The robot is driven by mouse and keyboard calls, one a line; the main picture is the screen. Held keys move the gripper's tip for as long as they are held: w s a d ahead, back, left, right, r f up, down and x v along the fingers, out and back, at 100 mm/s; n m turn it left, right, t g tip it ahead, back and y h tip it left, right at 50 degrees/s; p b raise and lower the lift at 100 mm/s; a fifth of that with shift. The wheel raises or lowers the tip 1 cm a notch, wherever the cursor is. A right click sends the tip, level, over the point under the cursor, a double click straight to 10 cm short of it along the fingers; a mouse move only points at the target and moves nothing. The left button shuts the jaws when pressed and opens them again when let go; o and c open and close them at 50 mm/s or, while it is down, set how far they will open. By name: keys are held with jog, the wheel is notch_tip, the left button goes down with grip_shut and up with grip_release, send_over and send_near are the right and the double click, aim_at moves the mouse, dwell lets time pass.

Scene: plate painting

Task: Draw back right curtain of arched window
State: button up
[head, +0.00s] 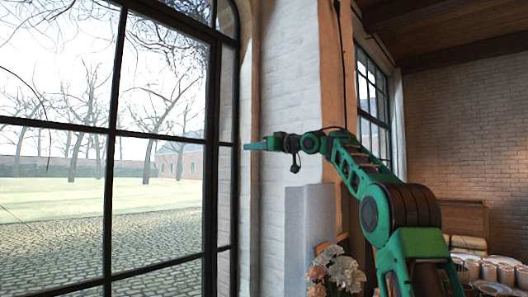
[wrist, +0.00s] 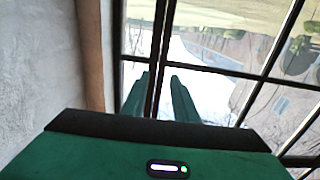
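The arched window (head: 112,130) has a dark metal frame and fills the left of the head view. Its frame and panes also show in the wrist view (wrist: 262,76). I cannot make out any curtain cloth at its right side; the white-painted brick reveal (head: 290,95) there looks bare. My gripper (head: 247,146) points left, level with the window's right edge, in front of the frame in the picture. In the wrist view my two green fingers (wrist: 161,88) stand apart with a narrow gap. Nothing shows held between them; a dark window bar lies behind.
An orange-brown vertical strip (head: 334,70) edges the white wall, with a dark cord beside it. A grey block (head: 310,215) and pale flowers (head: 342,270) stand below my arm. Stacked pots (head: 490,270) are at lower right. A second window (head: 372,100) is behind.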

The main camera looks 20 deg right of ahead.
jog(key=v, duration=0.8)
jog(key=shift+s+d, duration=0.15)
jog(key=shift+s, duration=0.15)
jog(key=s+a+f+m+g+h, duration=0.1)
jog(key=s+a+f+g+h, duration=0.15)
jog(key=f, duration=0.65)
jog(key=s+a+f+m+g+h, duration=0.15)
jog(key=s+a+f, duration=0.25)
jog(key=f, duration=0.5)
jog(key=s+a+f+m+g+h, duration=0.1)
jog(key=s+a+f+m, duration=0.15)
jog(key=f, duration=0.65)
jog(key=s+a+f+g+h, duration=0.1)
jog(key=s+a+f+g, duration=0.15)
jog(key=s+f, duration=0.9)
jog(key=s+d+f+g+h, duration=0.2)
jog(key=s+f+g, duration=0.2)
jog(key=s+f, duration=1.2)
jog(key=s+d+m+g, duration=0.2)
jog(key=s+d, duration=0.3)
jog(key=s, duration=0.3)
jog(key=s+d+m+g, duration=0.3)
jog(key=s+d, duration=0.3)
jog(key=s, duration=0.3)
jog(key=shift+s+d+f+m, duration=0.15)
jog(key=shift+s+m, duration=0.15)
jog(key=shift+m, duration=0.5)
